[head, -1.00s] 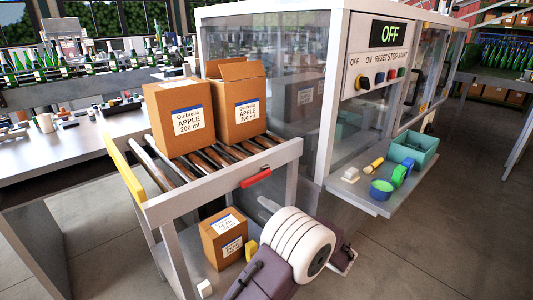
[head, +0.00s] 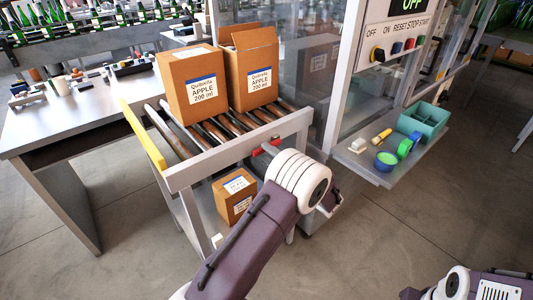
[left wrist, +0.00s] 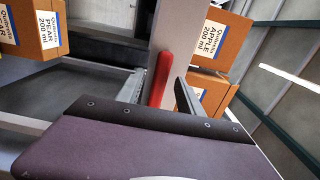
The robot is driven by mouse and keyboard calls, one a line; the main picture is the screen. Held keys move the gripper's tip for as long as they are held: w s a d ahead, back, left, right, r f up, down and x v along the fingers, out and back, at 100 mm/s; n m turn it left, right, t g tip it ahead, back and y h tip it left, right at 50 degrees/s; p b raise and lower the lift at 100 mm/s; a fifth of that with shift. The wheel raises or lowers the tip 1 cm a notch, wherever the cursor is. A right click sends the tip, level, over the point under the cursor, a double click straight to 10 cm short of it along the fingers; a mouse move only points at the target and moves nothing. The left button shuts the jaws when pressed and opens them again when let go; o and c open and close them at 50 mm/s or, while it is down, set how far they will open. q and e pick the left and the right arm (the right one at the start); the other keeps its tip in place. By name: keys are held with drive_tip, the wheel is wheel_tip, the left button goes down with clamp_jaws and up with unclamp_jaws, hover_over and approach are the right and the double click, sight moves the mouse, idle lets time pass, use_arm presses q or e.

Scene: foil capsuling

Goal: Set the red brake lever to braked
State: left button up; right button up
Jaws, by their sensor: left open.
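The red brake lever (head: 265,148) is on the front rail of the roller cart (head: 235,150), partly hidden by my left wrist in the head view. In the left wrist view the lever (left wrist: 160,80) stands lengthwise along a pale post. My left gripper (left wrist: 158,97) is open, with a finger on each side of the lever in that picture; I cannot tell if either touches it. In the head view its fingers are mostly hidden behind the white wrist. Part of my right arm shows at the bottom right, its fingers out of sight.
Two Apple cartons (head: 193,85) (head: 250,70) stand on the cart's rollers. A smaller carton (head: 235,194) sits on its lower shelf. Right of the cart, a machine shelf (head: 383,166) holds a green bin (head: 424,120) and small parts. Floor is clear at the right.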

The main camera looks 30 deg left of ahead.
use_arm(q)
drive_tip(key=shift+w+a, duration=0.2)
drive_tip(key=shift+a, duration=0.35)
clamp_jaws()
idle(1.0)
